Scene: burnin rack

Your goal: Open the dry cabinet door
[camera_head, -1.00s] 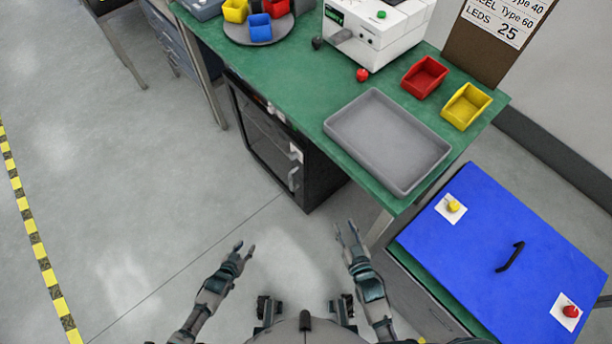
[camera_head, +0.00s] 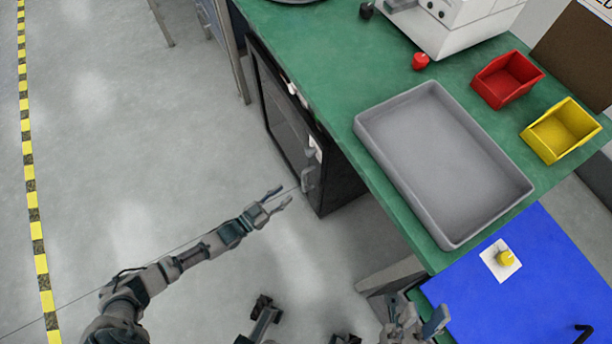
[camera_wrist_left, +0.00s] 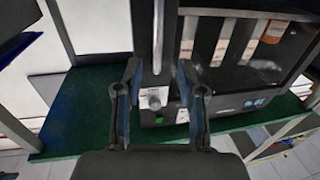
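The dry cabinet (camera_head: 345,183) stands under the green bench, dark, with its glass-fronted door (camera_head: 283,118) shut. A light vertical handle (camera_head: 308,177) is on the door's near edge. My left gripper (camera_head: 284,198) is open and empty, its fingers pointing at the handle from just left of it, apart from it as far as I can tell. In the left wrist view, a metal bar handle (camera_wrist_left: 158,38) lies ahead, in line with the gap between the open fingers (camera_wrist_left: 157,85). My right gripper (camera_head: 420,318) is low beside the blue board, its fingers apart and empty.
The green bench (camera_head: 310,38) carries a grey tray (camera_head: 440,215), red bin (camera_head: 507,78), yellow bin (camera_head: 560,130) and white machine (camera_head: 450,22). The floor left of the cabinet is clear.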

